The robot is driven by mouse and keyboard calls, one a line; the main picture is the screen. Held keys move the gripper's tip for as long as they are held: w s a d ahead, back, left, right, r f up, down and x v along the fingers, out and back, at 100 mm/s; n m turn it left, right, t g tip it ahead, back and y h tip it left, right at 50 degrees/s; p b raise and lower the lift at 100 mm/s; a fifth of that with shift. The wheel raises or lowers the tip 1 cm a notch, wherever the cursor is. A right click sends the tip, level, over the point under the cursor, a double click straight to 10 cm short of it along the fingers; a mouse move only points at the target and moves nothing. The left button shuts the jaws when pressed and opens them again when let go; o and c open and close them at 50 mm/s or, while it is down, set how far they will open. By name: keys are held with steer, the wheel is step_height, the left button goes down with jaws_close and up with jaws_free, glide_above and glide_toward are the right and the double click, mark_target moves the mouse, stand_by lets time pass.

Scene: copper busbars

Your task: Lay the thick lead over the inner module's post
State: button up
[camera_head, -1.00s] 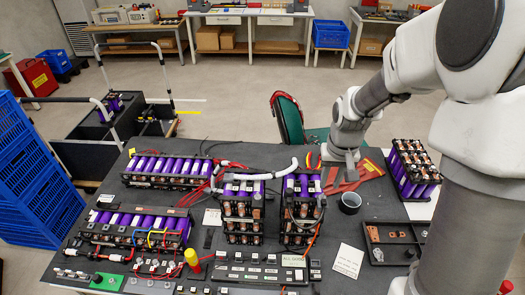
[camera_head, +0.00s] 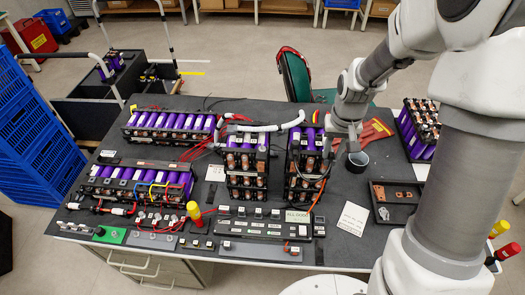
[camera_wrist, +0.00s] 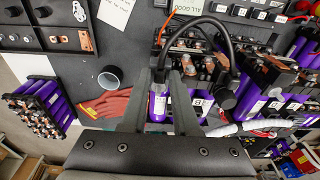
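Two upright modules with purple cells and copper ends stand mid-bench: a left one (camera_head: 247,165) and a right one (camera_head: 305,170). I cannot tell for sure which is the inner one. A thick white lead (camera_head: 265,127) arcs behind and above them; its pale sleeve also shows in the wrist view (camera_wrist: 243,128). A thick black lead (camera_wrist: 232,45) loops over the right module in the wrist view; its black end hangs at the loop's right. My gripper (camera_head: 345,143) is just right of the right module, fingers down. The post is not clear.
A dark cup (camera_head: 357,160) and red gloves (camera_head: 376,130) lie right of my gripper. A tray with copper plates (camera_head: 395,195) and another purple module (camera_head: 418,130) are farther right. Long modules (camera_head: 170,128) fill the left. A labelled strip (camera_head: 262,228) lies in front.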

mark_target(332, 155)
jaws_close()
steer(key=shift+r, duration=0.1)
steer(key=shift+r+p, duration=1.4)
steer(key=shift+r, duration=0.55)
steer(key=shift+r, duration=0.2)
steer(key=shift+r+p, duration=1)
steer(key=shift+r, duration=0.35)
steer(key=shift+f, duration=0.1)
steer(key=shift+a, duration=0.1)
